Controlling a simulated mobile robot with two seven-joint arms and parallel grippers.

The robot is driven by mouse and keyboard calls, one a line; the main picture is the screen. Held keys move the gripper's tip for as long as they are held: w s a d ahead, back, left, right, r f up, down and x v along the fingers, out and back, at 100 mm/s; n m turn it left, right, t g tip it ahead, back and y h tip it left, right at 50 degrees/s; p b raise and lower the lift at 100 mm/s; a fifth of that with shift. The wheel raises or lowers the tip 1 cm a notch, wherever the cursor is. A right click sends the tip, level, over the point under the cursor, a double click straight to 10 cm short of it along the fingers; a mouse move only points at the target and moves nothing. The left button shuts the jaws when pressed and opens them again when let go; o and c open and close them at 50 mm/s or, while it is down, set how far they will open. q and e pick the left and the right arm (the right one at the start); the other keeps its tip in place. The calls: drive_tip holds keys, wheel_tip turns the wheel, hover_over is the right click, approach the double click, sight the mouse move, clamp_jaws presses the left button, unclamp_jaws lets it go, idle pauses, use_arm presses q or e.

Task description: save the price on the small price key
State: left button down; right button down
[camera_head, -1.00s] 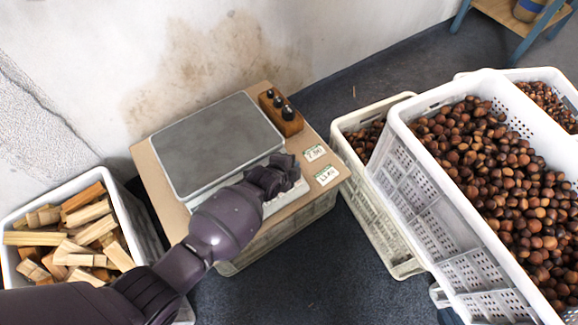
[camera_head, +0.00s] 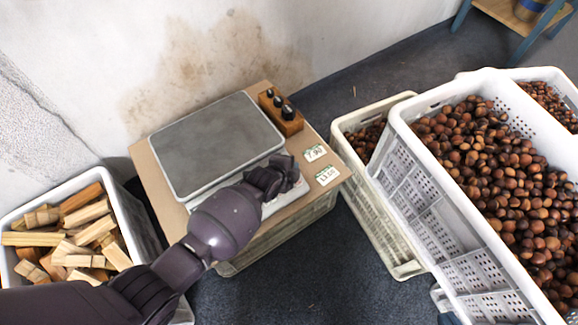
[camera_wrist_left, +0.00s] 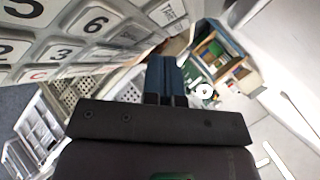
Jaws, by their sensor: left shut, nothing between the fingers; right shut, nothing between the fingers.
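The scale (camera_head: 215,145), with a flat grey weighing plate, stands on a board laid over a crate. My left gripper (camera_head: 286,172) is shut and empty, over the front right part of the scale, and it hides much of the key panel in the head view. In the left wrist view the shut fingers (camera_wrist_left: 166,80) point away beside the keypad (camera_wrist_left: 75,35), which has large grey keys such as 6, 3 and a red C. Smaller keys (camera_wrist_left: 165,14) show at its far end, their print too blurred to read. Contact with a key cannot be told.
Two price cards (camera_head: 327,175) lie on the board at right. White crates of chestnuts (camera_head: 440,220) stand to the right, a crate of firewood (camera_head: 135,225) to the left. A wall is behind.

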use_arm(q)
drive_tip(key=shift+w+f, duration=0.1)
drive_tip(key=shift+f, duration=0.2)
idle(0.6)
idle(0.4)
drive_tip(key=shift+r, duration=0.6)
drive_tip(key=shift+d+r+p, duration=0.1)
drive_tip(key=shift+r+p, duration=0.1)
drive_tip(key=shift+p, duration=0.2)
drive_tip(key=shift+s, duration=0.2)
drive_tip(key=shift+f, duration=0.1)
